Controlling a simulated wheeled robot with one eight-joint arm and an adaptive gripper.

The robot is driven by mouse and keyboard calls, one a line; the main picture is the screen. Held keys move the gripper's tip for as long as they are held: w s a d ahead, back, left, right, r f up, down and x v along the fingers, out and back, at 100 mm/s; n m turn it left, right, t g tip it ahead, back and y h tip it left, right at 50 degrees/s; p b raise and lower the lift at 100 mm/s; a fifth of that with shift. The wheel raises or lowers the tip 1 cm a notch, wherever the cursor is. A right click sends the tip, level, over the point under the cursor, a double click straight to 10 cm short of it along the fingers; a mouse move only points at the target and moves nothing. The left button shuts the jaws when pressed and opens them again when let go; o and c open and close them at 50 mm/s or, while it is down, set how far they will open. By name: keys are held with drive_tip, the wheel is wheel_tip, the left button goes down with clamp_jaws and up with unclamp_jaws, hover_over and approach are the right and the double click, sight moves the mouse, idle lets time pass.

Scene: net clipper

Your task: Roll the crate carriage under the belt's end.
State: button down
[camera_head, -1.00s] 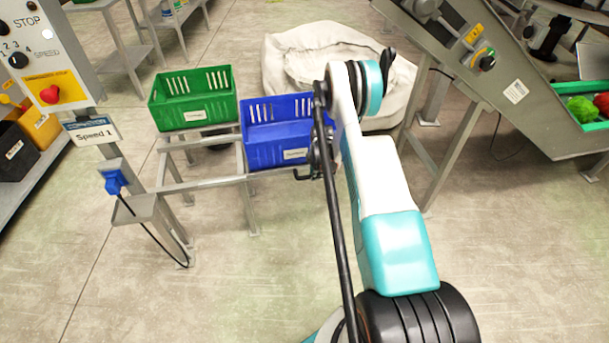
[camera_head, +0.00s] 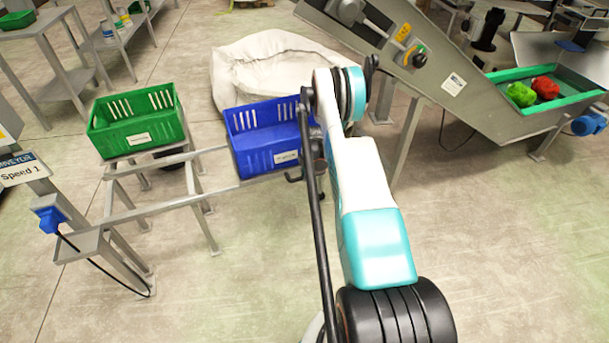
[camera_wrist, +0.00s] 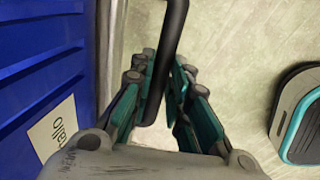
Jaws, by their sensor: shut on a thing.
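The blue crate (camera_head: 262,152) stands at the right end of the grey rail frame (camera_head: 150,197), with a gap between it and the green crate (camera_head: 130,138). Any carriage under the blue crate is mostly hidden. My gripper (camera_wrist: 165,66) is shut on a black bar-shaped handle (camera_wrist: 168,35) beside the blue crate, whose labelled side fills the left of the wrist view (camera_wrist: 35,70). In the head view my own arm covers most of the gripper. The inclined conveyor (camera_head: 455,82) rises to the left; its upper end lies at the top, to the right of and beyond the crate.
A large white sack (camera_head: 240,75) lies on the floor behind the blue crate. A grey conveyor leg (camera_head: 405,145) stands to the right of my arm. Red and green peppers lie in the green-edged hopper (camera_head: 575,100). A post with a speed sign (camera_head: 22,170) stands at left.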

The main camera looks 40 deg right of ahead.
drive_tip(key=shift+s+d, duration=0.2)
drive_tip(key=c, duration=1.5)
unclamp_jaws()
drive_tip(key=shift+d, duration=0.15)
drive_tip(key=shift+c, duration=0.2)
drive_tip(key=shift+r, duration=0.1)
drive_tip(key=shift+r, duration=0.3)
wheel_tip(320, 180, up, 11)
drive_tip(key=s+a, duration=0.1)
drive_tip(key=s, duration=0.1)
